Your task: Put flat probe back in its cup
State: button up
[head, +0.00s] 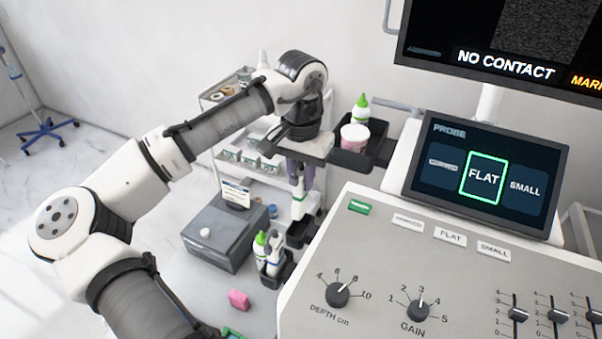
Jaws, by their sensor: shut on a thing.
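My gripper (299,170) points down beside the left side of the ultrasound console. It is shut on a slim white probe with a green band (298,196), which hangs roughly upright below it. I take this for the flat probe; its lower end is hard to make out. A black cup (299,235) on the console's side is just below the probe. I cannot tell whether the probe's end is inside the cup or above it. The console's small screen (485,178) has FLAT outlined in green.
A black tray (349,158) with a green-capped bottle (362,108) and a pink-white tub (355,137) is close right of my gripper. Lower left are a grey box (217,238), bottles in a black holder (275,277) and a pink block (238,300). The large monitor (510,50) reads NO CONTACT.

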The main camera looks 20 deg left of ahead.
aim_at(301, 202)
jog(key=shift+f+b, duration=1.15)
jog(key=shift+f, duration=0.4)
jog(key=shift+f+b, duration=0.75)
jog(key=shift+f, duration=1.3)
jog(key=shift+f, duration=0.25)
jog(key=o, duration=1)
jog(key=shift+c, duration=0.2)
